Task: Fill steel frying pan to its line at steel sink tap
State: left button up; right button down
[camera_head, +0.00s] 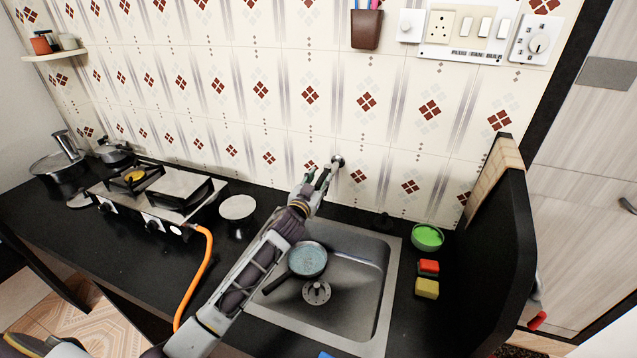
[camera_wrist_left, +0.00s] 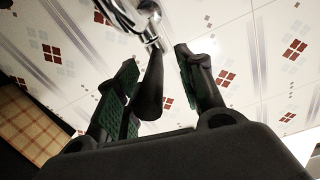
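The steel frying pan (camera_head: 308,259) sits in the steel sink (camera_head: 365,290), its dark handle pointing to the lower left. Its inside looks bluish and speckled, like water; I cannot make out a line or the level. The tap (camera_head: 338,161) comes out of the tiled wall above the sink; its chrome body also shows in the left wrist view (camera_wrist_left: 140,18). My left gripper (camera_head: 322,180) is at the tap. In the wrist view its fingers (camera_wrist_left: 158,85) are apart, with a dark tapered tap part between them; contact is unclear. No water stream is visible. My right gripper is not in view.
A gas stove (camera_head: 160,190) with an orange hose (camera_head: 195,275) stands left of the sink. A round white-topped item (camera_head: 237,207) is between them. A green bowl (camera_head: 427,237), a red sponge (camera_head: 428,267) and a yellow sponge (camera_head: 427,288) lie right of the sink, before a dark partition (camera_head: 500,240).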

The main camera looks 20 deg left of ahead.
pick_arm(q)
jog(key=shift+d, duration=0.1)
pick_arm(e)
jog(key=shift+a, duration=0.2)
pick_arm(q)
jog(key=shift+f, duration=0.1)
jog(key=shift+s+f, duration=0.1)
jog(key=shift+s, duration=0.65)
jog(key=s, duration=1)
jog(key=shift+s+a, duration=0.25)
jog(key=shift+a, duration=0.1)
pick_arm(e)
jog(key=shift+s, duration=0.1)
